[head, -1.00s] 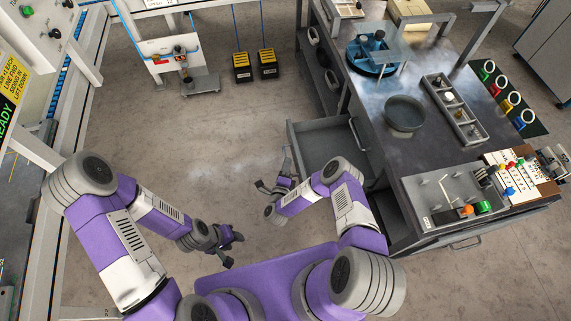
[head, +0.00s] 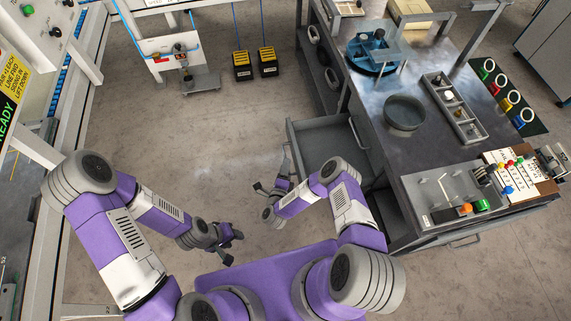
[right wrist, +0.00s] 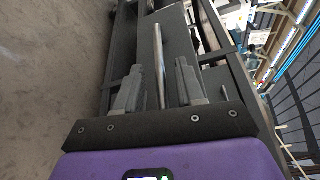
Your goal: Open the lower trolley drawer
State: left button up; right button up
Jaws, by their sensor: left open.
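The grey trolley (head: 440,60) stands at the right in the head view. A grey drawer (head: 322,136) is pulled out from its left side; I cannot tell whether it is the lower one. My right gripper (head: 272,178) is at the drawer's outer end, low beside the trolley. In the right wrist view, its two fingers (right wrist: 160,88) stand apart on either side of a metal bar handle (right wrist: 159,65), with gaps visible on both sides. My left gripper (head: 233,249) is open and empty over the floor, away from the trolley.
The trolley top carries a round dark bowl (head: 404,113), a compartment tray (head: 455,108) and a blue round fixture (head: 374,52). The floor left of the drawer is clear.

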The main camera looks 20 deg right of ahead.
jog(key=p+v, duration=0.3)
jog(key=v, duration=0.3)
jog(key=shift+p, duration=0.4)
jog(key=w+a+r+n+g+y, duration=0.15)
jog(key=a+n+g+y, duration=0.3)
jog(key=n+y, duration=0.65)
jog(key=s+r+n+g, duration=0.3)
jog(key=s+n, duration=0.1)
jog(key=s, duration=0.2)
jog(key=s+d+r+n+g+p, duration=0.1)
jog(key=s+r+n+g, duration=0.2)
jog(key=s, duration=0.4)
jog(key=s+d+r+n+g, duration=0.1)
jog(key=s+r+n+g, duration=0.2)
jog(key=s, duration=0.3)
jog(key=shift+s+r+n+g+y, duration=0.15)
jog(key=shift+n+g+y, duration=0.15)
jog(key=shift+n+g, duration=0.5)
